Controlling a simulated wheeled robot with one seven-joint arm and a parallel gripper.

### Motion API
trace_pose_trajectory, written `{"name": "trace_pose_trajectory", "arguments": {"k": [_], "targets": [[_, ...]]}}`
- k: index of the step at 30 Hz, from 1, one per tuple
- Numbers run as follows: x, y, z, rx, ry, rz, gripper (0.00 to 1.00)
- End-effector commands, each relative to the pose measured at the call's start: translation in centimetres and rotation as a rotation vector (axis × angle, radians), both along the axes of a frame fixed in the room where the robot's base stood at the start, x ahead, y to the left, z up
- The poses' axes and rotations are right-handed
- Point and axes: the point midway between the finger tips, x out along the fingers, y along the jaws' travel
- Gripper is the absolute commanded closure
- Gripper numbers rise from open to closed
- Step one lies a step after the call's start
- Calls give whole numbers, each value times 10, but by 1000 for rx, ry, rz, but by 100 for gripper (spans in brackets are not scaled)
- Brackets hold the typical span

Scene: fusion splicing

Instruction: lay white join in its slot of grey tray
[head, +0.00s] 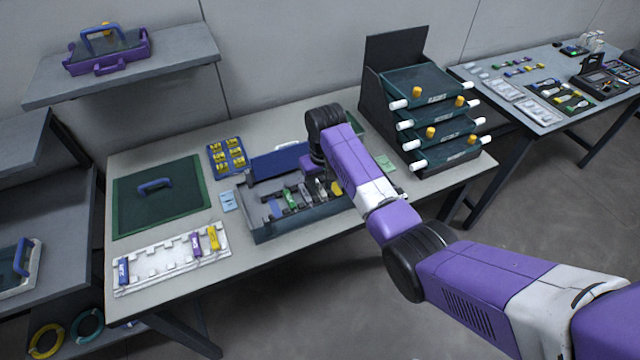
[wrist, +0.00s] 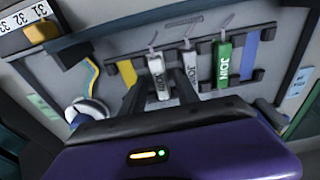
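The grey tray (head: 300,223) stands on the middle of the table; it also shows in the wrist view (wrist: 285,65). A white join (wrist: 157,78) lies in the tray between dark clips, label side up. My gripper (wrist: 160,92) is low over the tray, its two dark fingers on either side of this join, with gaps seeming to show beside it. A second pale join (wrist: 190,60) lies just right of it, partly behind the right finger. A green join (wrist: 222,62) lies beyond that, also visible in the head view (head: 290,199). My arm hides part of the tray in the head view.
A yellow strip (wrist: 127,73) and a blue strip (wrist: 249,50) mark the tray floor. A white rack (head: 170,258) with several splice pieces, a green mat (head: 160,205) and a blue box of yellow parts (head: 227,157) lie left. A dark shelf rack (head: 425,110) stands right.

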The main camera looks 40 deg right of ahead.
Motion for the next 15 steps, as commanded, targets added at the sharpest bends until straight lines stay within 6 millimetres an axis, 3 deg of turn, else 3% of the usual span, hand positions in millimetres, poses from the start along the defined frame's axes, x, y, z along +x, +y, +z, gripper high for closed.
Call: {"name": "trace_pose_trajectory", "arguments": {"k": [9,15], "targets": [[0,0,8,0,-1,0,63],[-3,1,41,-1,-4,0,63]]}}
